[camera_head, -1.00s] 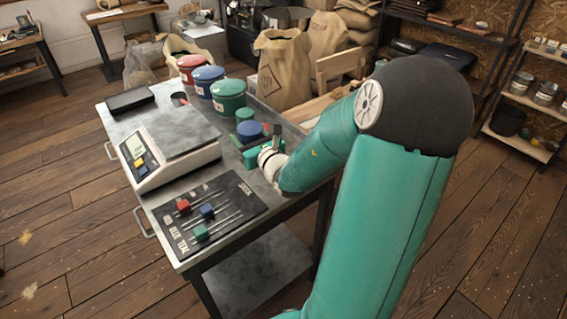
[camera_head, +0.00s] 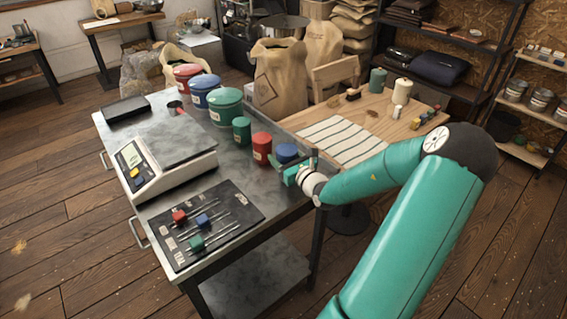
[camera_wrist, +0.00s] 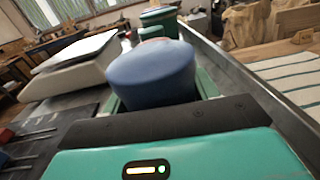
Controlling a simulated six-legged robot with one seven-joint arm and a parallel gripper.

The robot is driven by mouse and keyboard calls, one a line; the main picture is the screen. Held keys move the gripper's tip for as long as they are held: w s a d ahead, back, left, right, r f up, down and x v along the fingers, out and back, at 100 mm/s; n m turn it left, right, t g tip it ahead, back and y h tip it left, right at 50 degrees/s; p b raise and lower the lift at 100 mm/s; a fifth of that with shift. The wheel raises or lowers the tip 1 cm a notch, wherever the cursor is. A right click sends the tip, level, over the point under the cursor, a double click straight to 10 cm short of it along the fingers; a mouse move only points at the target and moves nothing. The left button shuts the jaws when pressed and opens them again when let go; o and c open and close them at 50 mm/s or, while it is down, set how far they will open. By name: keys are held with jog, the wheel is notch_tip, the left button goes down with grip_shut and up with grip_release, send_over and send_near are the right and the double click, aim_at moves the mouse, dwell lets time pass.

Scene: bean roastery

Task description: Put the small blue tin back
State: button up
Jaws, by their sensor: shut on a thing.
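The small blue tin (camera_head: 287,153) is at the right edge of the metal cart, right of the small red tin (camera_head: 262,148). My gripper (camera_head: 290,170) is shut on it. The small green tin (camera_head: 241,130) stands beyond the red one, so the three are roughly in a row. In the wrist view, the blue tin (camera_wrist: 150,75) fills the middle between my green fingers, its lid up. Its lower part is hidden, so I cannot tell whether it touches the cart top.
The cart (camera_head: 236,170) also bears a scale (camera_head: 176,145), a black slider panel (camera_head: 206,222) and large red (camera_head: 186,76), blue (camera_head: 206,83) and green tins (camera_head: 225,106). A wooden table (camera_head: 365,110) with a striped cloth (camera_head: 338,139) stands to the right.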

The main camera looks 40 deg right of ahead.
jog(key=shift+f, duration=1.3)
jog(key=shift+f, duration=0.15)
jog(key=o, duration=1.1)
